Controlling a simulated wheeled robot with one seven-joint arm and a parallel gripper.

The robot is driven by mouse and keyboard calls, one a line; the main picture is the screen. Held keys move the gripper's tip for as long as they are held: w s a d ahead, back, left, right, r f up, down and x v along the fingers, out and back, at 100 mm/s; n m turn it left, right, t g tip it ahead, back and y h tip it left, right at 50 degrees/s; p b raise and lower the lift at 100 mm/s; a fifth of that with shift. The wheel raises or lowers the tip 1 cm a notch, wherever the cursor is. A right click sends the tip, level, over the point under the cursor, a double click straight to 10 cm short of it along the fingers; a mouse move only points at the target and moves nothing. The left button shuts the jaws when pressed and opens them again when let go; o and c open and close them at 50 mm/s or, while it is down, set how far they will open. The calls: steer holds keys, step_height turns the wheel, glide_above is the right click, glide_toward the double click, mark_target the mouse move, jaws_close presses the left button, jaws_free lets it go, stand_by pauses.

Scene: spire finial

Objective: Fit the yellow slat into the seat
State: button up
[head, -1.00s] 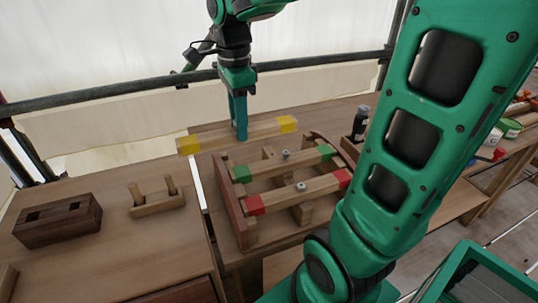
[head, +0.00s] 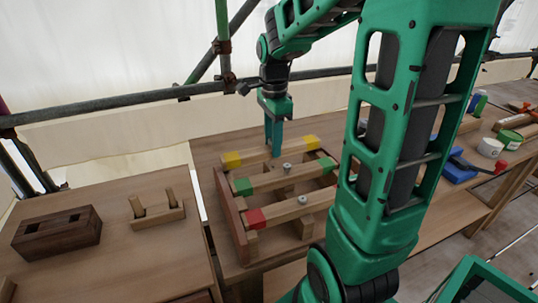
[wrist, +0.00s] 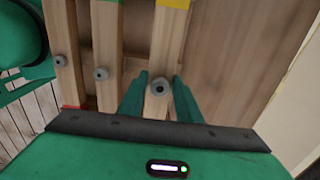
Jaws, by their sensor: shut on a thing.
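The yellow slat (head: 256,156) is a wooden bar with yellow ends. In the head view it lies across the back of the wooden frame (head: 231,216), roughly parallel to the other slats. My gripper (head: 274,150) points down and is shut on the slat near its middle. In the wrist view my gripper (wrist: 160,88) has a finger on each side of the slat (wrist: 167,45), and a round grey stud head (wrist: 159,88) shows on it between the fingers. Whether the slat is fully down in its seat I cannot tell.
A green-ended slat (head: 267,180) and a red-ended slat (head: 284,211) lie in the frame, each with a grey stud. A dark slotted block (head: 57,232) and a wooden piece with two pegs (head: 156,212) stand at left. A scaffold rail (head: 120,104) runs behind.

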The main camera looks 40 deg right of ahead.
steer(key=shift+f, duration=2)
steer(key=o, duration=1.2)
steer(key=shift+f, duration=0.1)
step_height(320, 180, up, 12)
steer(key=shift+r, duration=0.15)
steer(key=shift+s, duration=0.1)
